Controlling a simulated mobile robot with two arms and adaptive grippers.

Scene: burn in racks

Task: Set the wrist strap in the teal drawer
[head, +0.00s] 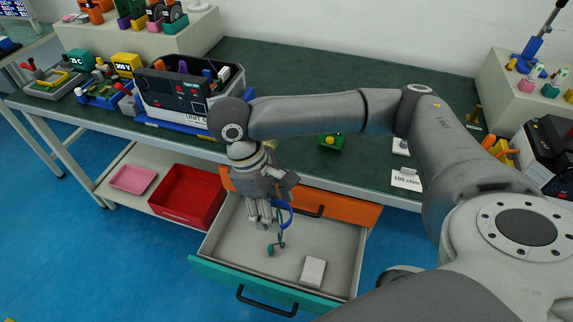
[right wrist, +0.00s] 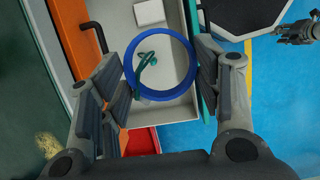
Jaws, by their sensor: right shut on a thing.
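The wrist strap is a blue ring (right wrist: 193,72) with a teal cord (right wrist: 146,62). It also shows in the head view as a blue band (head: 287,214) with its cord (head: 280,240) hanging down. My right gripper (head: 264,222) points down over the open teal drawer (head: 345,240). In the right wrist view its fingers (right wrist: 160,75) are at opposite sides of the ring, shut on it. Whether the cord touches the drawer floor is unclear. A grey gripper (right wrist: 298,32), apparently my left one, shows at the upper right of the right wrist view, its jaws unclear.
A white box (head: 313,272) lies in the drawer's front right part. A shut orange drawer (head: 345,210) is just above, under the green bench top (head: 290,75). A red bin (head: 187,195) and a pink tray (head: 133,179) sit on the shelf at left.

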